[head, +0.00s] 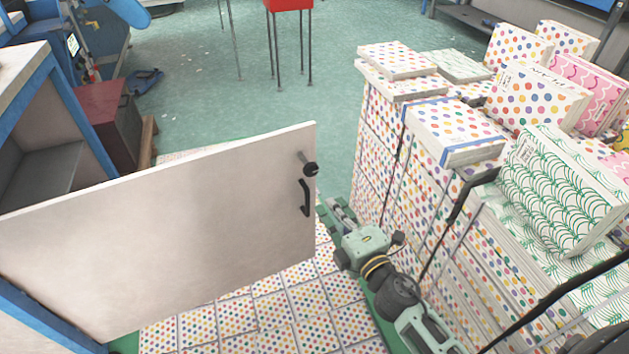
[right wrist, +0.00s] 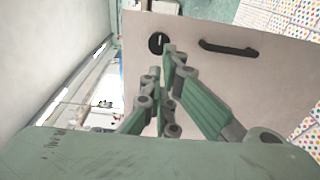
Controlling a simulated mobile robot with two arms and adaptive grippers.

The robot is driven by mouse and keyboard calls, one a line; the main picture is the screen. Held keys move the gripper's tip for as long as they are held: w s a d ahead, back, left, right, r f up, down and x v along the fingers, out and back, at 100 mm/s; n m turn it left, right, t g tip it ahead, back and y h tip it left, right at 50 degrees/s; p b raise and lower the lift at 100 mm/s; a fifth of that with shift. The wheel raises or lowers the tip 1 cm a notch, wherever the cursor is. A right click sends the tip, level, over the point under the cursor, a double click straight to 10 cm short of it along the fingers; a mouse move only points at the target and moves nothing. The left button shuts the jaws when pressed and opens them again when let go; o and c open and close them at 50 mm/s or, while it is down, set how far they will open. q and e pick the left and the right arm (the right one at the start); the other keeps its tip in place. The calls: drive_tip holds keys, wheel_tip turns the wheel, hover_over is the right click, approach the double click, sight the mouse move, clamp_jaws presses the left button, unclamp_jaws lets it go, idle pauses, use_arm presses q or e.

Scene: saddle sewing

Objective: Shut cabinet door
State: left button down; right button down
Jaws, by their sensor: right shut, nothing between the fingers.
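The cabinet door (head: 180,230) is a pale beige panel. It stands wide open, reaching right from the blue-framed cabinet (head: 62,95) at the left of the head view. A black handle (head: 305,197) and a round lock (head: 310,168) sit near its free edge. My right gripper (head: 331,207) is shut and empty, just right of that edge at about handle height. In the right wrist view its fingertips (right wrist: 163,61) overlap the door (right wrist: 250,85), below the lock (right wrist: 156,43) and left of the handle (right wrist: 228,48); contact cannot be told. My left gripper is not in view.
Tall stacks of dotted boxes (head: 375,150) stand close on the right of my right arm. More dotted boxes (head: 300,305) lie low beneath the door. A dark red box (head: 106,115) stands behind the cabinet. Green floor (head: 215,95) is open beyond the door.

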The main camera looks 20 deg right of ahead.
sight(309, 174)
drive_tip(key=w, duration=0.3)
drive_tip(key=w+a, duration=0.1)
drive_tip(key=w, duration=0.5)
drive_tip(key=shift+w+a, duration=0.3)
drive_tip(key=shift+w, duration=0.05)
